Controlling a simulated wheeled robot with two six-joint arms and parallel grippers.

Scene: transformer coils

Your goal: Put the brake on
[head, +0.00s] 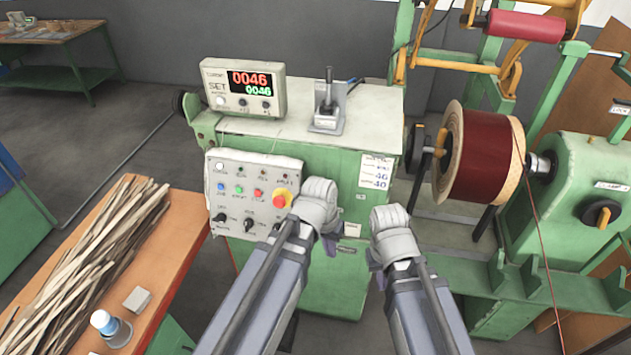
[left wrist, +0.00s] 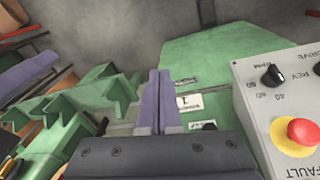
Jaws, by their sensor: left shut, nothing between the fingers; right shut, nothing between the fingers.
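The green winding machine (head: 300,160) carries a grey control panel (head: 210,180) with buttons, black knobs and a red-and-yellow stop button (head: 282,199). A small grey box with an upright black lever (head: 328,95) stands on its top. An orange-and-black rotary knob (head: 599,214) is on the right housing; I cannot tell which control is the brake. My left gripper (head: 331,244) is shut and empty, just right of the panel. In the left wrist view its fingers (left wrist: 160,75) are together, with the panel (left wrist: 262,100) at the right. My right gripper (head: 379,281) is shut and empty, mostly hidden.
A display box (head: 243,88) reads 0046 on the machine top. A dark red coil (head: 485,155) sits on the spindle at the right. At the lower left, a wooden bench (head: 160,220) holds many strips, a bottle (head: 111,328) and a small grey block (head: 137,299).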

